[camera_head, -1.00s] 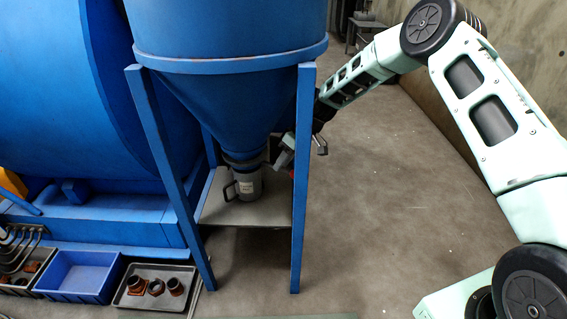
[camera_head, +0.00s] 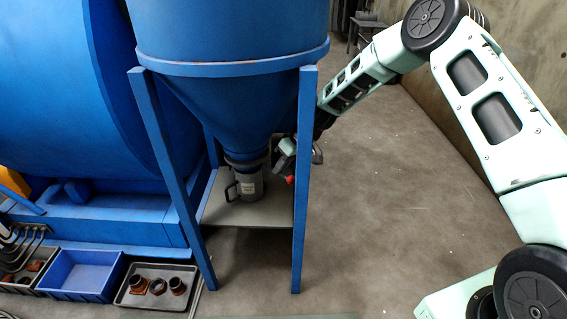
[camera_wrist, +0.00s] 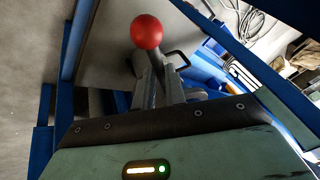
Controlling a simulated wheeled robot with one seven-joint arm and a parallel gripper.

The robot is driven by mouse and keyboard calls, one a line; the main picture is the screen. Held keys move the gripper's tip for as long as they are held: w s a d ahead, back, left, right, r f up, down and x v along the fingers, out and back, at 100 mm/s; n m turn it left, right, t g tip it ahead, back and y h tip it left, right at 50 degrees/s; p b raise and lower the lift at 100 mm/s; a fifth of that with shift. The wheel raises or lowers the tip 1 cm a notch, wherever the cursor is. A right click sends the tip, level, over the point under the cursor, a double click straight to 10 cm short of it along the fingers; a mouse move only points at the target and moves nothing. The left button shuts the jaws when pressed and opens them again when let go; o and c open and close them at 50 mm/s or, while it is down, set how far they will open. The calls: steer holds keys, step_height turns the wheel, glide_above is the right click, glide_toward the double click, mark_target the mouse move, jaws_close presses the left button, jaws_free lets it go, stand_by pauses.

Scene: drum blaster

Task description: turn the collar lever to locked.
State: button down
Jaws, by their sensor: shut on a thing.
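The collar lever shows by its red ball knob (camera_wrist: 147,32) in the wrist view, at the tips of my gripper (camera_wrist: 158,66). My gripper's fingers are shut on the lever just below the knob, and they hide most of its shaft. In the head view the red knob (camera_head: 290,180) shows beside the left edge of the hopper's right front leg, below my gripper (camera_head: 284,162). The collar (camera_head: 243,163) sits at the bottom of the blue hopper cone (camera_head: 225,110), above a grey canister (camera_head: 248,187) with a dark handle. No lock mark can be read.
The hopper's right front leg (camera_head: 302,220) stands close to my gripper. The canister stands on a grey shelf (camera_head: 270,214) between the legs. A blue bin (camera_head: 80,285) and a tray (camera_head: 135,303) with rusty fittings are on the floor at lower left.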

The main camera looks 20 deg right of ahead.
steer(key=c, duration=1.5)
jaws_free()
steer(key=shift+o, duration=0.2)
steer(key=shift+r, duration=0.1)
steer(key=p+v, duration=0.2)
steer(key=v, duration=1.5)
steer(key=shift+p, duration=0.35)
steer(key=shift+r, duration=0.15)
steer(key=shift+c, duration=0.2)
